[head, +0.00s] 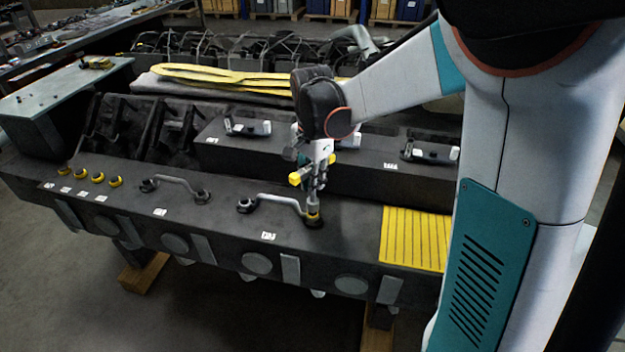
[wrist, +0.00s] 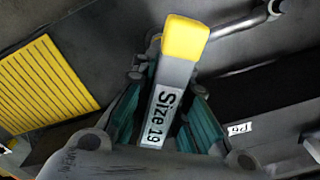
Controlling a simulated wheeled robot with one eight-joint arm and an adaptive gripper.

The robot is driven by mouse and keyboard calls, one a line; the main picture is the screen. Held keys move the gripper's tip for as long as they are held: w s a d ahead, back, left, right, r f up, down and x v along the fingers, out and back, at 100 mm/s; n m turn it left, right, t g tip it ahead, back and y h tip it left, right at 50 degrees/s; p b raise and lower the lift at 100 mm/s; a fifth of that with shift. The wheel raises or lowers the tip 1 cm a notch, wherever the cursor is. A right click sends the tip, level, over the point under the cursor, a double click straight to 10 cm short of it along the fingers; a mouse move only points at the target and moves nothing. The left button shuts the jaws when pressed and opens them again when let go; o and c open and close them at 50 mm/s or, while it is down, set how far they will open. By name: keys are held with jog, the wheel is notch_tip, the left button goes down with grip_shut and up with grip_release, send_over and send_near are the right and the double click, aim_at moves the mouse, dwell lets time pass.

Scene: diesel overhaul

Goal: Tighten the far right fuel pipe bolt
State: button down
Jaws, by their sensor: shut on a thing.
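My gripper (head: 318,165) is shut on a grey tool (wrist: 168,95) with a yellow end, marked "Size 19". The teal finger pads sit on both sides of the tool in the wrist view. In the head view the tool (head: 313,201) points down over the right end of the right fuel pipe (head: 279,199). A yellow ring shows at its lower end, at the bolt there. The bolt itself is hidden, so I cannot tell whether the tool is seated on it. The left fuel pipe (head: 180,183) lies further left on the engine block (head: 215,215). Part of a pipe shows in the wrist view (wrist: 240,24).
Several yellow-topped pieces (head: 97,177) stand at the block's left end. A yellow ribbed panel (head: 415,238) lies to the right, also in the wrist view (wrist: 45,85). A raised dark ledge (head: 280,150) carrying white-and-black parts (head: 430,152) runs behind the pipes.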

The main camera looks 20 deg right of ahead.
jog(key=n, duration=0.6)
jog(key=shift+n, duration=3.6)
